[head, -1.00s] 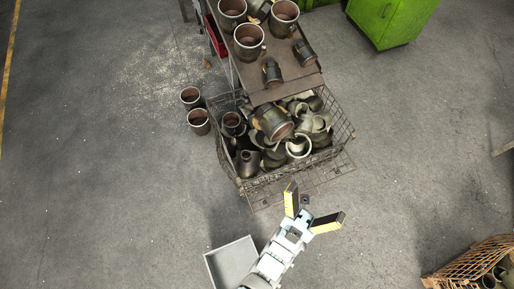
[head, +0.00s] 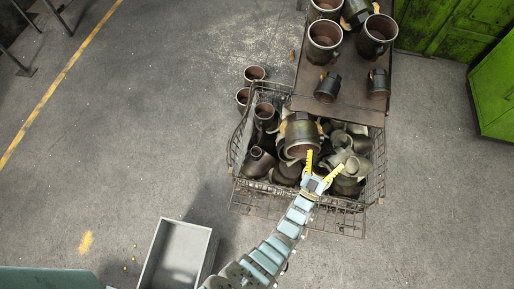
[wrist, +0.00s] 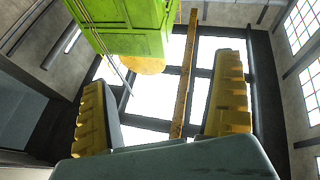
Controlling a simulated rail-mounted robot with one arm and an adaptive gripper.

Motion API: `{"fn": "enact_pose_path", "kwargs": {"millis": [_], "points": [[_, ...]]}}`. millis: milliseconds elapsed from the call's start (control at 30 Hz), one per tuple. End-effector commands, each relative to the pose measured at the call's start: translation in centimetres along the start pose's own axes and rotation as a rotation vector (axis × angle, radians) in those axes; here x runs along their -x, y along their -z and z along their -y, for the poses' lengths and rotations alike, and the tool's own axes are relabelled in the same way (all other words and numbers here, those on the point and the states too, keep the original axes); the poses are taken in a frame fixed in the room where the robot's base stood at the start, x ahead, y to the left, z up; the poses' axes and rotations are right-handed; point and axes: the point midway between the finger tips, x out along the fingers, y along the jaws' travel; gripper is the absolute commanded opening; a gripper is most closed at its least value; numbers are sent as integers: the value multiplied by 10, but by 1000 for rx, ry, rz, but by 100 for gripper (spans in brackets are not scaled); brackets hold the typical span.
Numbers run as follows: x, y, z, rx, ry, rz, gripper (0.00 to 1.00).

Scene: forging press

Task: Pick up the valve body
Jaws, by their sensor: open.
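Several dark metal valve bodies with rusty brown openings lie in a wire basket. The largest valve body (head: 302,137) lies near the top of the heap, its round opening facing the front. Which one the task means I cannot tell. My gripper (head: 325,166) is open, with its two yellow fingers spread over the basket, just in front of the large valve body. Whether the fingers touch any part is not clear.
The wire basket (head: 240,150) has raised mesh sides. A brown table (head: 300,84) with more parts (head: 324,40) stands directly behind it. Two parts (head: 254,74) stand on the floor to its left. A grey open box (head: 160,262) lies front left. Green cabinets (head: 495,100) stand at right.

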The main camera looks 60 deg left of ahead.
Motion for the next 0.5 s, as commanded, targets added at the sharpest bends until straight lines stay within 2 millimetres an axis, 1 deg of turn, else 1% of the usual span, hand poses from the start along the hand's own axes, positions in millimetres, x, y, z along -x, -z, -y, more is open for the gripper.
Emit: {"fn": "enact_pose_path", "kwargs": {"millis": [33,67,100,167,200,333,400,467,500], "points": [[4,-35,20,-15,35,45,96],[6,-49,30,-23,52,71,96],[11,-68,44,-33,76,110,96],[16,-94,64,-46,114,161,96],[20,-110,78,-55,138,196,96],[39,-161,123,-79,219,312,96],[54,-186,148,-90,263,377,96],[66,-205,168,-98,301,432,96],[75,-217,182,-103,326,467,96]]}}
